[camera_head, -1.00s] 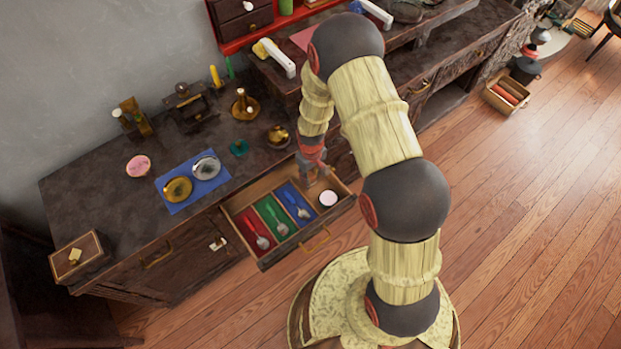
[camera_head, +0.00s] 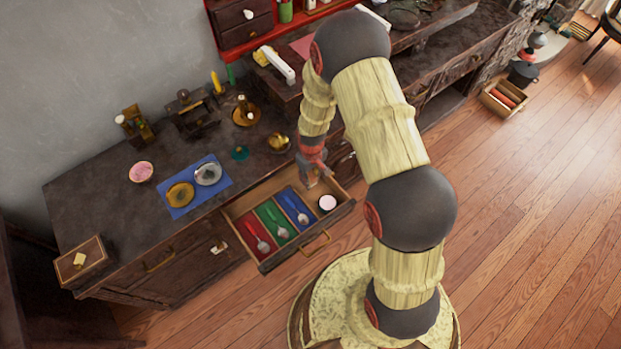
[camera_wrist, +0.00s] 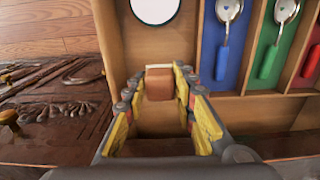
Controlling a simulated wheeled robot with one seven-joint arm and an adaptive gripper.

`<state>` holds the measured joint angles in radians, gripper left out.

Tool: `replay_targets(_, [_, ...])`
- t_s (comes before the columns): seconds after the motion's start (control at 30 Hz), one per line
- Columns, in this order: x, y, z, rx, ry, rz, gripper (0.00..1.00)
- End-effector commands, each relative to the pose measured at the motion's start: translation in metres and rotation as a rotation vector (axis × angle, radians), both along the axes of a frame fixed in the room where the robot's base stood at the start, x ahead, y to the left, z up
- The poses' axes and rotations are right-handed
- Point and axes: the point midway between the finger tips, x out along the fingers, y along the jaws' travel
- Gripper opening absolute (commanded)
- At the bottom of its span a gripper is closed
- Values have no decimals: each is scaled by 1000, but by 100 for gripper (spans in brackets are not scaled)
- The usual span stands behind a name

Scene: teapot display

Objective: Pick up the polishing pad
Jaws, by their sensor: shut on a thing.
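The polishing pad appears to be the small reddish-brown block with a pale edge (camera_wrist: 160,83) in the wrist view. It sits between the fingertips of my gripper (camera_wrist: 160,98), which is shut on it. In the head view my gripper (camera_head: 312,177) points down into the back right part of the open drawer (camera_head: 282,258). The pad cannot be made out there. In the wrist view the pad is over the drawer's wooden compartment, beside the round white-topped tin (camera_wrist: 155,8). I cannot tell whether it touches the drawer floor.
Spoons lie in red (camera_head: 247,229), green (camera_head: 270,208) and blue (camera_head: 290,198) compartments beside my gripper. The drawer walls stand close around it. On the counter, a blue cloth (camera_head: 217,192) holds two round metal pieces, with a teal item (camera_head: 240,153) near the drawer.

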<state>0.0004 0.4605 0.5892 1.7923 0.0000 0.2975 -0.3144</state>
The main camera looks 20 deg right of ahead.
Motion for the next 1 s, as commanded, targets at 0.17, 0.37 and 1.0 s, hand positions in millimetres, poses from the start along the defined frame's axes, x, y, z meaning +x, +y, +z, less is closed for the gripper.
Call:
replay_targets(0.17, [-35, 1, 45, 0, 0, 0, 5])
replay_targets(0.37, [-82, 3, 70, 0, 3, 1, 5])
replay_targets(1.0, [-133, 5, 88, 0, 2, 0, 5])
